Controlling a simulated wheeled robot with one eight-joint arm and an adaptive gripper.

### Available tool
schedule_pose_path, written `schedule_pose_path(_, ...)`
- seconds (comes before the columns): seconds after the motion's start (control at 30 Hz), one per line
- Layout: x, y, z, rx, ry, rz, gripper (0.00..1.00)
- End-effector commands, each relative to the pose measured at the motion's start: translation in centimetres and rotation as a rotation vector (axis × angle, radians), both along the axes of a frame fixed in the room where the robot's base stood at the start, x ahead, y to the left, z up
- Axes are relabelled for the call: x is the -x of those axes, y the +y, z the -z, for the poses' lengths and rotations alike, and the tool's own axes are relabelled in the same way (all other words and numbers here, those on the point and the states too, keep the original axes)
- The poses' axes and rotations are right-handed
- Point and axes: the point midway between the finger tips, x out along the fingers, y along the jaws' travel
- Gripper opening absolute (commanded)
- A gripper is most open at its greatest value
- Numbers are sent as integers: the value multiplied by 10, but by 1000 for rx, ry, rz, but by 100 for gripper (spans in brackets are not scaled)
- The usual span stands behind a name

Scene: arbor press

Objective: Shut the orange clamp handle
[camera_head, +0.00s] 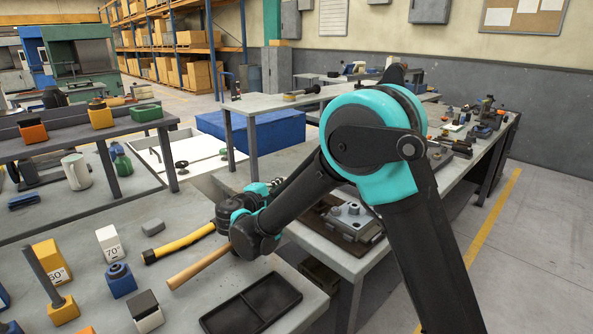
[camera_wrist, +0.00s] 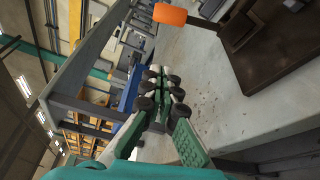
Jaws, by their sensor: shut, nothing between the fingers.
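The orange clamp handle (camera_wrist: 170,14) shows at the top of the wrist view as a short orange grip on a dark stem. Its stem leads right to a dark brown fixture (camera_wrist: 268,55) on a grey bench top. My gripper (camera_wrist: 160,95) has green-padded fingers and dark round joints. It is shut and empty. The orange handle lies above it in the wrist picture, apart from it. In the head view my arm hides the handle and most of the gripper. A brown base with a grey block (camera_head: 352,220) shows partly behind my arm there.
A near table on the left holds a yellow-handled tool (camera_head: 178,243), a wooden handle (camera_head: 198,267), a black tray (camera_head: 250,305) and coloured blocks. The grey bench (camera_head: 345,262) runs back right with small tools along it. Open floor (camera_head: 545,240) lies at the right.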

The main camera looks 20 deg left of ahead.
Motion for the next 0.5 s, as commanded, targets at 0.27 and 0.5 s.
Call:
schedule_pose_path(0.27,-27,-6,2,0,-1,3,0)
schedule_pose_path(0.5,-73,-16,6,0,-1,3,0)
